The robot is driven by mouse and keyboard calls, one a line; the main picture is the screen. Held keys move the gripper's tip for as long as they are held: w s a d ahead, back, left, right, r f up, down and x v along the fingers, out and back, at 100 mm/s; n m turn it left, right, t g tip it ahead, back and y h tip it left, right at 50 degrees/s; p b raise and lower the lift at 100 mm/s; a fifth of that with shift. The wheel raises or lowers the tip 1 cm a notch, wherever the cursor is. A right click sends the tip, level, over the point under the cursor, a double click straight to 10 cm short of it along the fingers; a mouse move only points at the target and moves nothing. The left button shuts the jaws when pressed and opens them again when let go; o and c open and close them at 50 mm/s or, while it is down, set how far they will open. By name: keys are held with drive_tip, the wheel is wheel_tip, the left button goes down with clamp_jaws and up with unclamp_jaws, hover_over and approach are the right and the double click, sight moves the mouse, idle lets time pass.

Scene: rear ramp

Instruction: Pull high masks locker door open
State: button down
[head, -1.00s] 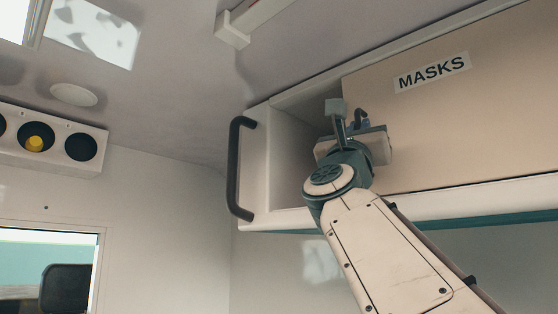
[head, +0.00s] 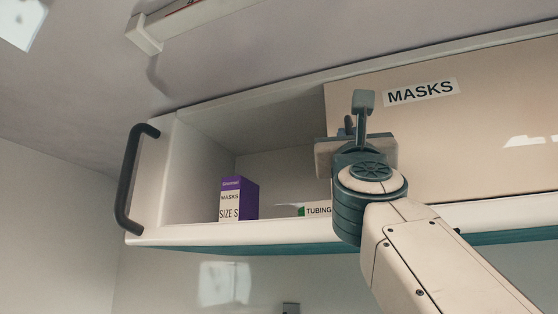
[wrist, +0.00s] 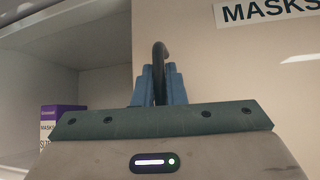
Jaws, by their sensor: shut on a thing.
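The beige door (head: 470,120) with the MASKS label (head: 420,92) sits to the right in the high locker (head: 180,235). The locker's left part is open. My gripper (wrist: 158,86) is shut on the dark door handle (wrist: 160,54), near the door's left edge. In the head view my gripper (head: 350,132) is in front of that edge, and its hand hides most of the handle. A purple and white box marked MASKS SIZE S (head: 230,200) stands upright inside the open part. A box marked TUBING (head: 318,210) is partly hidden behind my arm.
A dark fixed grab handle (head: 131,180) is on the locker's left end. A white rail (head: 145,35) hangs from the ceiling above. The locker's lower lip (head: 270,235) runs under the opening. The space below the locker at left looks free.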

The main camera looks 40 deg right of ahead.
drive_tip(key=shift+s, duration=0.15)
drive_tip(key=c, duration=1.8)
unclamp_jaws()
drive_tip(key=shift+s+d, duration=0.1)
drive_tip(key=shift+d, duration=0.05)
drive_tip(key=shift+o, duration=0.2)
drive_tip(key=shift+r, duration=0.15)
